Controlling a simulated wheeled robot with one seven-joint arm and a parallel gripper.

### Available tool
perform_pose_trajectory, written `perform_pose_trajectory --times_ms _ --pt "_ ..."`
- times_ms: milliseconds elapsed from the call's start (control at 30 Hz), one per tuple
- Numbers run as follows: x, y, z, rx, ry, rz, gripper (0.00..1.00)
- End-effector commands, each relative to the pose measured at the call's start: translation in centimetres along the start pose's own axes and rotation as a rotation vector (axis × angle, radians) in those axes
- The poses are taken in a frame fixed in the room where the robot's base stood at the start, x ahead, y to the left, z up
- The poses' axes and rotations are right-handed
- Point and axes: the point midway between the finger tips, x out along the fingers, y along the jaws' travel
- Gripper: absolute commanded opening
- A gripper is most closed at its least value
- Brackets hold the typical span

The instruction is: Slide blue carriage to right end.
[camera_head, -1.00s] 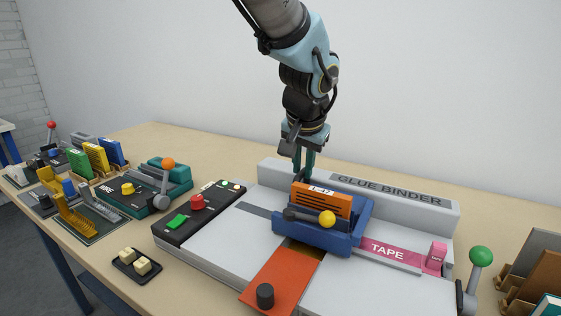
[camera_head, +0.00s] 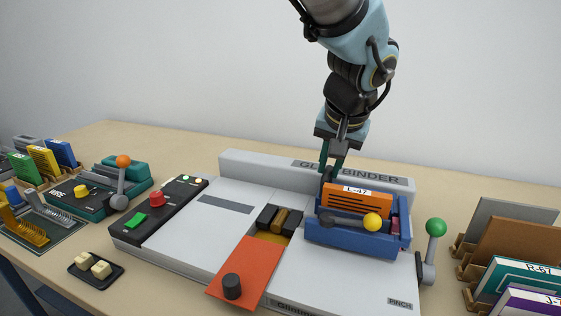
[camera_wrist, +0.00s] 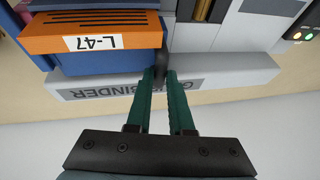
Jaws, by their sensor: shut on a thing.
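The blue carriage (camera_head: 345,240) sits over the right part of the glue binder's bed (camera_head: 190,233), close to its right edge. It holds an orange block labelled L-47 (camera_head: 345,204) and has a yellow-ended lever (camera_head: 373,222) across its front. My gripper (camera_head: 327,172) reaches down behind the carriage's back left corner. In the wrist view, its green fingers (camera_wrist: 161,76) are shut on a dark upright handle (camera_wrist: 162,61) beside the blue carriage (camera_wrist: 105,62). The carriage hides the pink tape strip; only a sliver of pink shows at its right.
A roller unit (camera_head: 279,219) lies exposed left of the carriage, behind an orange plate with a black knob (camera_head: 232,286). A green-knobbed lever (camera_head: 436,228) stands just right of the binder. Racked boards (camera_head: 515,245) stand further right. The binder's back wall (camera_head: 260,170) runs behind.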

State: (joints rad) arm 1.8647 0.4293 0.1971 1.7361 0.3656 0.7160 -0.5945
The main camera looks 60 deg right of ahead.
Motion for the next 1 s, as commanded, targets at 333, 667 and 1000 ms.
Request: perform_pose_trajectory --times_ms 333,667,1000 --pt "-0.19 0.68 -0.12 0.0 0.004 0.006 0.0" --pt "-0.2 0.69 -0.12 0.001 0.005 0.007 0.42" --pt "-0.25 0.47 -0.08 0.0 0.002 0.003 0.5"
